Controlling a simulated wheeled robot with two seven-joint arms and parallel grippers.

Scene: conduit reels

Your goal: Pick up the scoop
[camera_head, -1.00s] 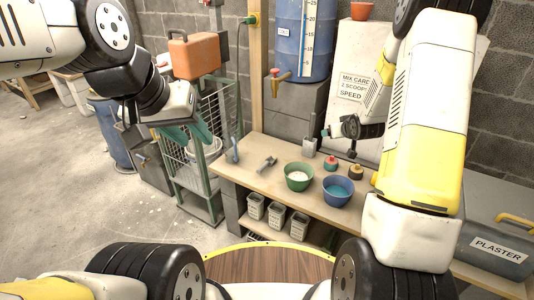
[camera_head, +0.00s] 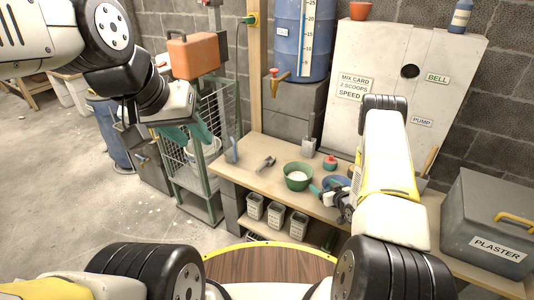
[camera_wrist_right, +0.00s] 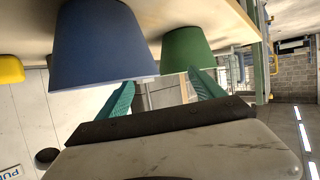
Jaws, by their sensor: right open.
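A small grey scoop-like tool (camera_head: 265,163) lies on the wooden bench (camera_head: 235,172), left of the green bowl (camera_head: 298,177). A grey flat-bladed tool (camera_head: 309,147) stands upright at the bench's back; I cannot tell for certain which is the scoop. My right gripper (camera_head: 320,191) is low by the blue bowl (camera_head: 336,184), right of the green one, partly hidden by my arm. In the right wrist view its teal fingers (camera_wrist_right: 160,95) are apart and empty, with the blue and green bowls close above. My left gripper (camera_head: 190,133) is open before the wire cage, away from the bench.
A blue-handled tool (camera_head: 235,150) stands at the bench's left end. A red-topped item (camera_head: 330,163) sits behind the bowls. A grey plaster box (camera_head: 490,225) is at right, a white cabinet (camera_head: 440,75) behind.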

